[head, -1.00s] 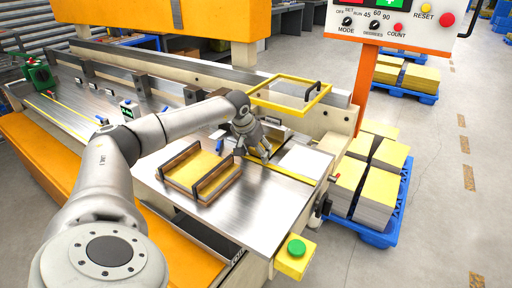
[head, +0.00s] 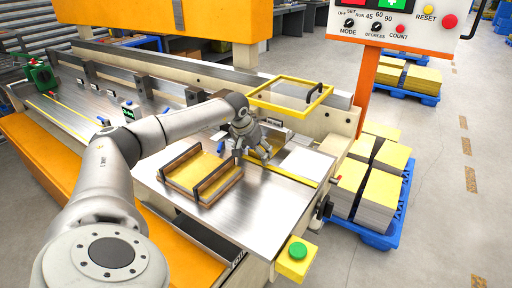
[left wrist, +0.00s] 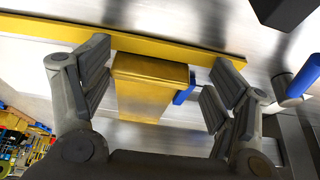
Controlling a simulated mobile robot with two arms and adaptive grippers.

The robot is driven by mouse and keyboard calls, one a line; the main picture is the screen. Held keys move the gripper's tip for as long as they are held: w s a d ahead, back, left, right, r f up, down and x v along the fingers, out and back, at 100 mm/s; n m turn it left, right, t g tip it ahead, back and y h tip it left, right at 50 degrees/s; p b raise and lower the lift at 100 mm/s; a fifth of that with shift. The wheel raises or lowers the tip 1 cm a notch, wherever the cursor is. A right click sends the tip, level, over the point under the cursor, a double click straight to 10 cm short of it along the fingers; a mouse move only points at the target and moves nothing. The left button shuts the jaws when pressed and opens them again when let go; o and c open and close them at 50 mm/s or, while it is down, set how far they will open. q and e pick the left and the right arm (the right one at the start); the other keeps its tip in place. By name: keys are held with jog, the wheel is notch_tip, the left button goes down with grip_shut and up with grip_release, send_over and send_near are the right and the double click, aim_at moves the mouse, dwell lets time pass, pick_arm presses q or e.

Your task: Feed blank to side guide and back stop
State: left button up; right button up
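My left gripper (head: 262,154) is low over the steel table (head: 262,205), by the yellow strip (head: 292,174). In the left wrist view the gripper (left wrist: 160,95) is open, its fingers on either side of a gold blank (left wrist: 150,88). The right fingers stand clear of the blank; the left ones are close to its edge, and I cannot tell if they touch. The blank's far edge is near a long yellow bar (left wrist: 215,52), with a blue piece (left wrist: 187,88) at its right side. The side guide and back stop cannot be told apart clearly. My right gripper is out of view.
A holder (head: 165,176) with gold sheets and dark side rails sits left of the gripper. A yellow-framed guard (head: 318,100) stands behind it. Stacked sheets lie on a blue pallet (head: 378,238) at right.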

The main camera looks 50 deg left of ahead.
pick_arm(q)
jog(key=shift+o, duration=0.9)
jog(key=shift+s+a+f, duration=0.1)
jog(key=shift+s+f, duration=0.1)
jog(key=shift+f, duration=0.35)
jog(key=shift+r, duration=0.1)
jog(key=shift+w+d+r, duration=0.15)
jog(key=shift+d, duration=0.05)
jog(key=shift+r, duration=0.2)
jog(key=v, duration=1.1)
jog(key=shift+r, duration=0.3)
jog(key=shift+f, duration=0.1)
